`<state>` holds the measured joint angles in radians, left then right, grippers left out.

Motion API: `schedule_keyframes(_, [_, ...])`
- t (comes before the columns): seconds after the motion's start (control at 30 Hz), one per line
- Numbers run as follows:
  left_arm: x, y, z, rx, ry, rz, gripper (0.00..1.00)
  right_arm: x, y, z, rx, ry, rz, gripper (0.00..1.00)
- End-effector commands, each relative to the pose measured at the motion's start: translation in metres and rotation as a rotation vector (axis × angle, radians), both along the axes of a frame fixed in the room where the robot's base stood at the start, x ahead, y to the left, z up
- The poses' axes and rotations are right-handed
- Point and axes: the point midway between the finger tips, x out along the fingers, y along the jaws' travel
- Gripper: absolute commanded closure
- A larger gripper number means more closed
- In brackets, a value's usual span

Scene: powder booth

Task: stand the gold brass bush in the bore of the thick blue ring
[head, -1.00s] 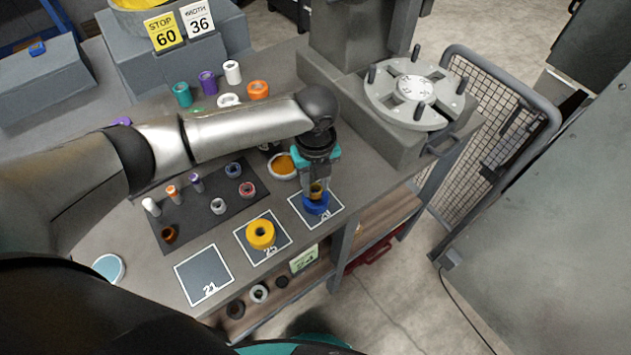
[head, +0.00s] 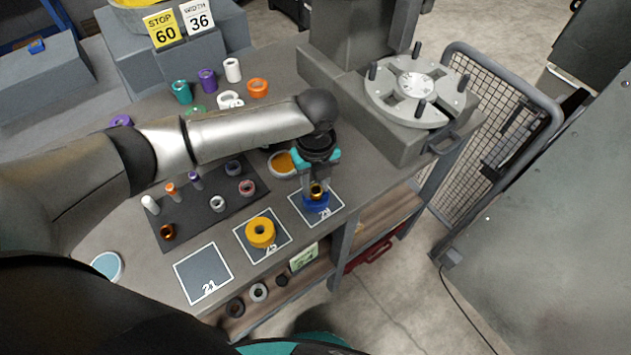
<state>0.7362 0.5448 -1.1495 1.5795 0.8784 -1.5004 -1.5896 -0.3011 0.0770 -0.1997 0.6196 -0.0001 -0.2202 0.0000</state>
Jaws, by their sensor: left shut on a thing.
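The thick blue ring (head: 316,207) lies on the rightmost framed square of the bench. The gold brass bush (head: 317,190) is upright between the fingers of my left gripper (head: 316,188), which is shut on it. The bush is directly over the ring in the picture, and its lower end meets the ring's upper face. I cannot tell whether it is inside the bore, as the fingers partly hide the ring's top. My right gripper is not in view.
A yellow ring (head: 261,233) lies on the middle square, and the left square (head: 204,274) is empty. A dark mat (head: 200,222) holds several small bushes. A bowl of orange powder (head: 284,163) stands close behind my left gripper. A grey fixture with a pegged disc (head: 417,91) stands at right.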

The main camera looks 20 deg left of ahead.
Motion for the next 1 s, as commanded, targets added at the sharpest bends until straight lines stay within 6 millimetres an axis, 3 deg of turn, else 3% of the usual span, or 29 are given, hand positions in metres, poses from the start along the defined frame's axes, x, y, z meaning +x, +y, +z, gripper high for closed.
schedule_keyframes(0.2, [0.0, 0.0, -0.005, 0.0, 0.0, -0.001, 1.0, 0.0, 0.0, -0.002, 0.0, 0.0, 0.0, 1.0])
schedule_keyframes(0.23, [0.0, 0.0, -0.005, 0.0, 0.0, -0.001, 0.64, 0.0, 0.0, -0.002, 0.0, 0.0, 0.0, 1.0])
schedule_keyframes(0.53, [0.0, 0.0, -0.004, 0.0, 0.0, -0.001, 0.3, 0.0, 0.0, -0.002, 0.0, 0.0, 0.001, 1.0])
schedule_keyframes(0.83, [0.0, 0.0, -0.002, 0.0, 0.0, -0.001, 0.3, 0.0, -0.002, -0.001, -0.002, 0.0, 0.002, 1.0])
schedule_keyframes(1.0, [0.001, 0.0, 0.019, -0.002, -0.003, -0.002, 0.3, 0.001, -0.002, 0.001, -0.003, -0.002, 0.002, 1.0])
